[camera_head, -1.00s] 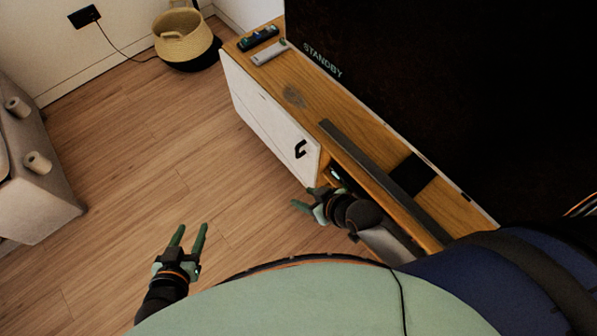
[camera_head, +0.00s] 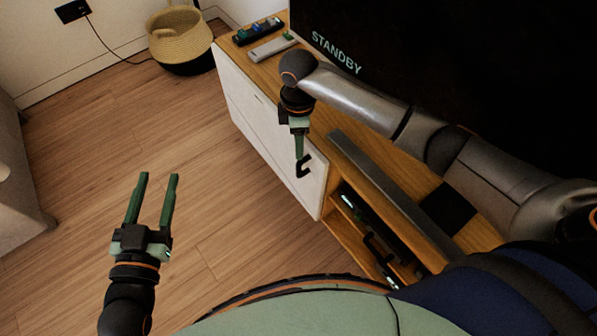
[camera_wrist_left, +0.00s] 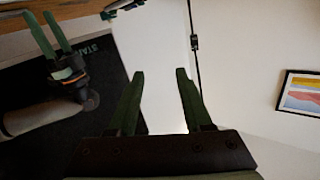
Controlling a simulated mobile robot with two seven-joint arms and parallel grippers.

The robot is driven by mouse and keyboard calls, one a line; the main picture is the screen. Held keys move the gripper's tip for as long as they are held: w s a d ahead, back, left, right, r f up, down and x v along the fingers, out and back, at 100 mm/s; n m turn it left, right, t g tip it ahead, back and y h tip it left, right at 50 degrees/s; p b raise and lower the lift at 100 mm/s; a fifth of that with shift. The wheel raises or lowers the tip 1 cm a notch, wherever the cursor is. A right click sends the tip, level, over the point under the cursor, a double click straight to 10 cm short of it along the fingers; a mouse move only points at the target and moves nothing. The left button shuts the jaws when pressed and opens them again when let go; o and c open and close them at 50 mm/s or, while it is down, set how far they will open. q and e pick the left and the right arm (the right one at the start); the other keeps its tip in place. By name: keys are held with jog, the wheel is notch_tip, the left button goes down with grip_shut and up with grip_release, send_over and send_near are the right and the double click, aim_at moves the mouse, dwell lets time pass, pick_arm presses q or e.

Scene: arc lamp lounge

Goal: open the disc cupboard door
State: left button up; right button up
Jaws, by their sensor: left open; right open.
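The white cupboard door (camera_head: 262,118) is on the front of the wooden TV cabinet and looks shut. Its black hooked handle (camera_head: 303,168) is near the door's right end. My right gripper (camera_head: 300,155) is open and points down at the handle, its fingers seen nearly edge-on. Its tips overlap the handle's top in the head view; I cannot tell if they touch it. The right gripper also shows in the left wrist view (camera_wrist_left: 50,32). My left gripper (camera_head: 155,180) is open and empty over the floor, left of the cabinet, and its fingers (camera_wrist_left: 158,75) show in its wrist view.
The cabinet top (camera_head: 345,115) bears a dark remote tray (camera_head: 258,32), a light remote (camera_head: 272,47) and a grey soundbar (camera_head: 390,190). A large TV (camera_head: 450,60) stands behind. Open shelves (camera_head: 370,240) lie right of the door. A basket (camera_head: 180,40) stands beyond; floor in front is clear.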

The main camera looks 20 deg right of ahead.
aim_at(299, 163)
notch_tip(299, 163, down, 6)
jog(key=shift+r+b, duration=0.1)
jog(key=shift+b, duration=0.95)
notch_tip(299, 163, down, 4)
jog(key=shift+r+b, duration=0.1)
jog(key=shift+b, duration=0.7)
jog(key=shift+f+b, duration=0.4)
jog(key=shift+f, duration=0.55)
pick_arm(q)
jog(key=s+d+r+m+t+h, duration=0.1)
jog(key=s+r+m+t+h, duration=0.1)
jog(key=r, duration=0.7)
jog(key=s+d+r+m+t+h, duration=0.1)
jog(key=s+r+m+t+h, duration=0.2)
jog(key=s+r+m+h, duration=0.2)
notch_tip(299, 163, up, 4)
jog(key=m+h, duration=0.1)
jog(key=h, duration=0.2)
jog(key=shift+r+h, duration=0.25)
jog(key=shift+h, duration=0.05)
pick_arm(e)
jog(key=shift+f, duration=0.4)
jog(key=shift+s, duration=0.1)
grip_shut()
jog(key=shift+s+f, duration=0.15)
jog(key=shift+f, duration=0.05)
